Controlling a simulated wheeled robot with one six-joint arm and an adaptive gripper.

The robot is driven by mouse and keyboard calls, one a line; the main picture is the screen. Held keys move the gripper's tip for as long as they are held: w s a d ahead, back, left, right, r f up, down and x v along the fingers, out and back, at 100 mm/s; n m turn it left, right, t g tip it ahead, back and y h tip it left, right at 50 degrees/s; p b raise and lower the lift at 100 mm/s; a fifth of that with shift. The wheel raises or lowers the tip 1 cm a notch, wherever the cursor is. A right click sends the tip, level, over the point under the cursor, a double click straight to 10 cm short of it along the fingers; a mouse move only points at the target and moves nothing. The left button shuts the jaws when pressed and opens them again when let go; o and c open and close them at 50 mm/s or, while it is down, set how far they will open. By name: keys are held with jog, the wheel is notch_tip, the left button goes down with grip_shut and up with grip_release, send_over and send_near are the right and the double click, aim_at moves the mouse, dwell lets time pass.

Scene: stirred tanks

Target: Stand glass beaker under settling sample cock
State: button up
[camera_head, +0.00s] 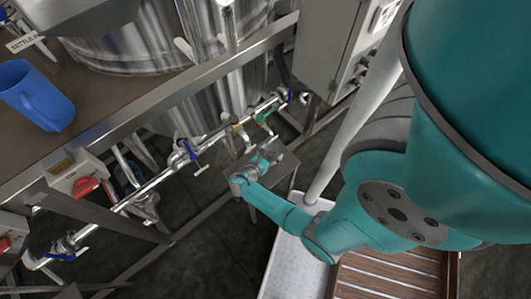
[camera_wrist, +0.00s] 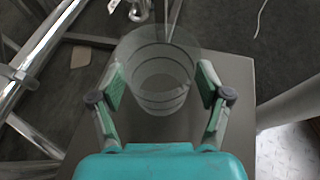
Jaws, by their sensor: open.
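A clear glass beaker (camera_wrist: 158,75) with dark ring lines shows in the wrist view, between the fingers of my gripper (camera_wrist: 160,84). The fingers are open, with a gap on each side of the glass. The beaker appears upright on a small grey metal shelf (camera_wrist: 235,78). In the head view my gripper (camera_head: 256,166) is over this shelf (camera_head: 284,167); the beaker is too small to make out there. A pipe with a green-handled cock (camera_head: 265,115) runs just behind it. A metal pipe end (camera_wrist: 139,9) shows beyond the beaker; I cannot tell whether it is directly above.
A blue jug (camera_head: 38,95) stands on the brown deck at left, near a partly readable "SETTLE" sign (camera_head: 24,43). A pipe with blue-handled valves (camera_head: 186,150) crosses behind my arm. A grey cabinet (camera_head: 328,40) is at the back. A slatted wooden surface (camera_head: 385,273) lies below right.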

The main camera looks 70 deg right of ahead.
jog(key=v, duration=1.1)
jog(key=shift+w+a, duration=0.1)
jog(key=shift+w, duration=0.05)
jog(key=shift+a, duration=0.2)
jog(key=shift+s+a+f, duration=0.1)
jog(key=shift+s+a, duration=0.05)
jog(key=shift+s, duration=0.05)
jog(key=s+a+f+t+y, duration=0.2)
jog(key=s+f, duration=0.1)
jog(key=shift+s+a+f+m+t, duration=0.15)
jog(key=shift+s+a+m+t, duration=0.1)
jog(key=shift+s+m+t, duration=0.05)
jog(key=s+a+t+y, duration=0.1)
jog(key=s+a+f+m+t, duration=0.1)
jog(key=shift+s+a+y, duration=0.1)
jog(key=shift+a+y, duration=0.3)
jog(key=s+a+r+m+t+y, duration=0.3)
jog(key=a+r+t, duration=0.1)
jog(key=a+r, duration=0.2)
jog(key=s+a+r+m+t+y, duration=0.3)
jog(key=a+r+y, duration=0.1)
jog(key=a+r, duration=0.2)
jog(key=a+r+m+t+y, duration=0.1)
jog(key=a+r+m+t, duration=0.1)
jog(key=r, duration=1.1)
jog(key=s+a+r+m+t+y, duration=0.1)
jog(key=r+m+t, duration=0.4)
jog(key=r, duration=0.8)
jog(key=shift+s+a+r, duration=0.2)
jog(key=shift+a, duration=0.45)
